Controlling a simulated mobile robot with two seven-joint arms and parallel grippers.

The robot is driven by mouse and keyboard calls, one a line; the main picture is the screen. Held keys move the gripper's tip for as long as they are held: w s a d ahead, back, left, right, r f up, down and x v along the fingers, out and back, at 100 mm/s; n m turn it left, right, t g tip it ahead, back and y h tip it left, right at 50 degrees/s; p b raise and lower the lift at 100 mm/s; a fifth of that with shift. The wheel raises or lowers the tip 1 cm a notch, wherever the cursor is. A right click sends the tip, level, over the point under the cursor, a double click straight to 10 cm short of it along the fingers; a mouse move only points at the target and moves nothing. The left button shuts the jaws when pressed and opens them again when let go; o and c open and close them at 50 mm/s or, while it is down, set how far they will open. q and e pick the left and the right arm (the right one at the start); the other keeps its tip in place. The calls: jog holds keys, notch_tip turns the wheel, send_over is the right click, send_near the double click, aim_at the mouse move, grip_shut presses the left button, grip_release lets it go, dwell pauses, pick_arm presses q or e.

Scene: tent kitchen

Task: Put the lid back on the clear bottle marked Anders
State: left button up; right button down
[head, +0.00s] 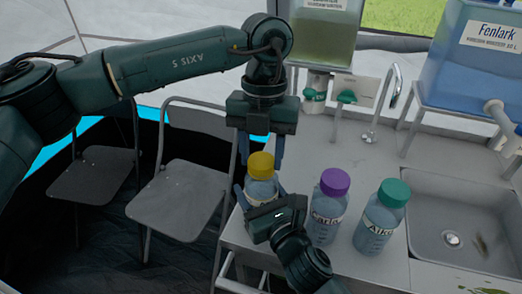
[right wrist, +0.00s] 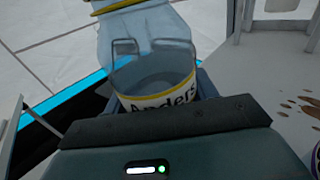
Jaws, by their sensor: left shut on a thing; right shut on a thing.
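The clear bottle marked Anders (right wrist: 150,75) is upright at the counter's left end; its body (head: 261,190) also shows in the head view. The yellow lid (head: 260,164) is at the bottle's top, with no clear gap between them. How firmly it sits cannot be told. My left gripper (head: 261,158) points down from above, its fingers on both sides of the lid, shut on it. My right gripper (head: 262,200) is shut around the bottle's body from the front. In the right wrist view the label faces my palm, and a yellow ring shows at the neck.
A purple-lidded bottle (head: 329,208) and a green-lidded bottle (head: 381,217) stand right of it on the counter (head: 345,150). A sink (head: 470,215), tap (head: 385,103) and water tanks (head: 480,60) lie beyond. Folding chairs (head: 180,195) stand at left.

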pick_arm(q)
jog(key=m, duration=0.7)
jog(key=shift+y, duration=0.3)
jog(key=m+t, duration=0.1)
jog(key=m, duration=0.3)
jog(key=shift+s+m, duration=0.1)
jog(key=shift+m, duration=0.2)
jog(key=m, duration=0.4)
jog(key=shift+m+t, duration=0.3)
jog(key=m, duration=0.4)
jog(key=shift+s+m, duration=0.1)
jog(key=shift+m, duration=0.2)
jog(key=m, duration=0.4)
jog(key=shift+t, duration=0.4)
jog(key=m, duration=0.4)
jog(key=shift+m, duration=0.4)
jog(key=m+h, duration=0.1)
jog(key=m, duration=0.8)
jog(key=shift+a+m+h, duration=0.1)
jog(key=shift+m+h, duration=0.2)
jog(key=shift+m, duration=0.1)
jog(key=o, duration=1)
jog(key=shift+f, duration=0.1)
